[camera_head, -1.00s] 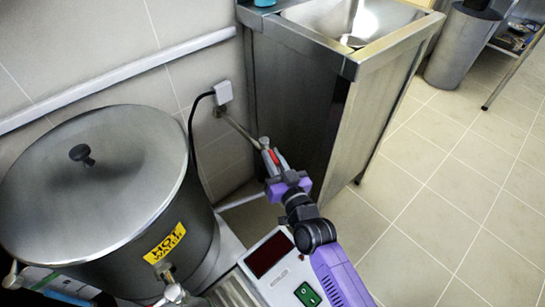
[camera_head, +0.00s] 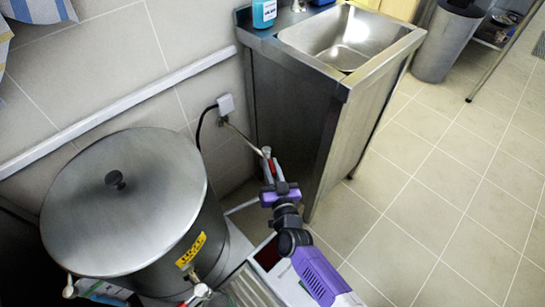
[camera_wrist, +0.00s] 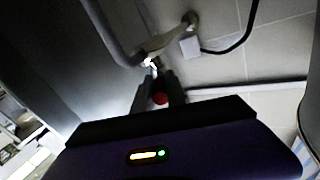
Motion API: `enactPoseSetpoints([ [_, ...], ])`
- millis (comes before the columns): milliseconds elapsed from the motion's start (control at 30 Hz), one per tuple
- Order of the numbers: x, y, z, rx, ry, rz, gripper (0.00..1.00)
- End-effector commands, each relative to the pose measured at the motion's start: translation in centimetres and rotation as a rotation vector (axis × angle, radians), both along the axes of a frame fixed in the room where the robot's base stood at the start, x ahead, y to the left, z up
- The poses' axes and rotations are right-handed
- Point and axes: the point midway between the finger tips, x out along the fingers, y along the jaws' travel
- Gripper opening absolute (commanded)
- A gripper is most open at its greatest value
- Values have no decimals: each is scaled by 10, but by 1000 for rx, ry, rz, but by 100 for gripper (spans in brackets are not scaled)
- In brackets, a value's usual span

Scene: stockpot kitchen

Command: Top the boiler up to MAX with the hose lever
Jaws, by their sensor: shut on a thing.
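The boiler (camera_head: 160,225) is a large steel pot at the left of the head view. Its steel lid (camera_head: 125,195) with a black knob is on, and a yellow label is on its side. A thin metal pipe (camera_head: 241,137) runs from the wall to my gripper (camera_head: 268,164). My gripper is shut on a small red lever, whose red end (camera_wrist: 160,99) shows between the fingers in the wrist view. It is to the right of the boiler, beside the sink cabinet. I see no water level or MAX mark.
A steel sink cabinet (camera_head: 290,100) stands close behind my gripper. A white plug (camera_head: 226,104) with a black cable is on the wall. A grey bin (camera_head: 445,45) stands far right; the tiled floor (camera_head: 430,190) is clear.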

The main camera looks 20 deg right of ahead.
Motion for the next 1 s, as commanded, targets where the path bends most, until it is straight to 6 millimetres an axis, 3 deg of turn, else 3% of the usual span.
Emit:
enactPoseSetpoints([
  [67, 1, 3, 6, 0, 1, -24, 0],
  [1000, 9, 25, -1, -1, -1, -412, 0],
])
